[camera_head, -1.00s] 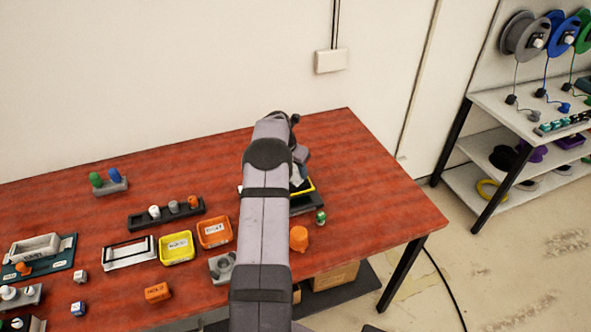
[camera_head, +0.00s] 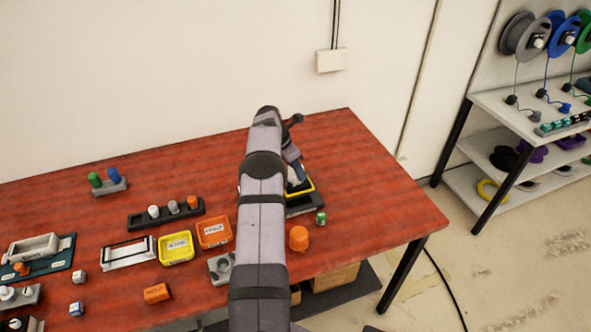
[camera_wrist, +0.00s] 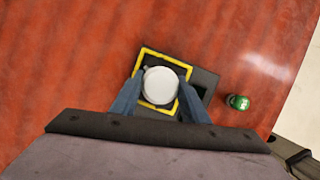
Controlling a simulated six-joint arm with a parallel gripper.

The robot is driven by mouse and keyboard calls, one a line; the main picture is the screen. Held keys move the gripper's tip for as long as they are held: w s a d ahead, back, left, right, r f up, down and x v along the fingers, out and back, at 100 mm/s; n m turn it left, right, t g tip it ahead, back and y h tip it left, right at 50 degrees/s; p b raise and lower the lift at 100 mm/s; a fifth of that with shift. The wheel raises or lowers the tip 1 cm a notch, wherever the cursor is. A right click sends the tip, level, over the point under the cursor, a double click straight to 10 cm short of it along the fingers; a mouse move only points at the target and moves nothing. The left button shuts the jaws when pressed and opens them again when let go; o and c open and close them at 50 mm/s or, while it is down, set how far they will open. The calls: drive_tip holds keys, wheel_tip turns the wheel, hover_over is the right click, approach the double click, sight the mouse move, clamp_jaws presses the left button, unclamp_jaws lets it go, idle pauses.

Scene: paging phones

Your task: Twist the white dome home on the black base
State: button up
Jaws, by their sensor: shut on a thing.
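The white dome (camera_wrist: 160,85) shows as a round white disc in the wrist view, between the two blue fingers of my gripper (camera_wrist: 160,95). My gripper is shut on it. The dome sits over the black base (camera_wrist: 205,82), inside a yellow square frame (camera_wrist: 148,52). I cannot tell whether the dome is seated in the base or just above it. In the head view my arm hides the dome and part of the base (camera_head: 305,205); the right part of the yellow frame (camera_head: 304,191) shows beside the arm.
A green cap (camera_wrist: 238,102) stands just right of the base. An orange knob (camera_head: 299,238) stands nearer the front edge. Yellow (camera_head: 177,247) and orange (camera_head: 214,233) bins and a dark rack (camera_head: 165,220) lie left of my arm. The table behind the base is clear.

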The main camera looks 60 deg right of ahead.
drive_tip(key=o, duration=1.3)
drive_tip(key=shift+r, duration=0.1)
drive_tip(key=shift+p+v, duration=2.05)
drive_tip(key=shift+v, duration=0.75)
drive_tip(key=shift+a+r, duration=0.1)
